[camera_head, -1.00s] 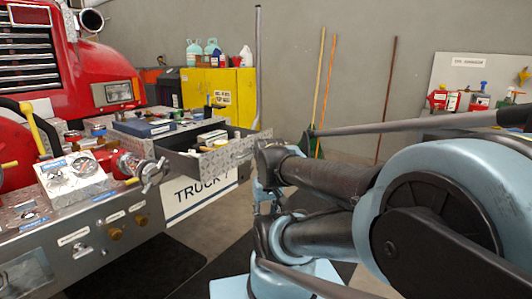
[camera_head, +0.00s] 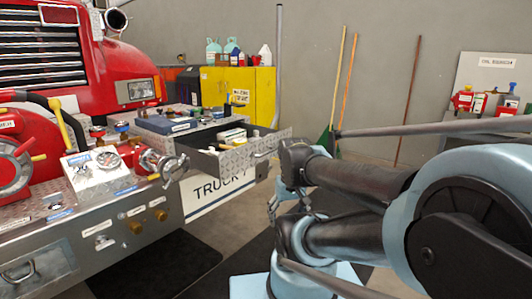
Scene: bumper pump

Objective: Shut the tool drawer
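The tool drawer (camera_head: 238,160) is pulled out from the diamond-plate tool box on the truck's bumper. Its inside is dark and holds several small items, one of them pale yellow. Its front panel faces right, toward my arm. My gripper (camera_head: 290,205) hangs at the right of the drawer front, lower than it, in front of the grey floor. It appears apart from the drawer. The fingers are small and partly hidden by my arm, so I cannot tell whether they are open or shut.
The red truck (camera_head: 105,60) with gauges and valves fills the left. A blue case (camera_head: 167,125) lies on the tool box. A yellow cabinet (camera_head: 262,92) with bottles stands behind. Brooms lean on the back wall. Dark mats lie on the floor.

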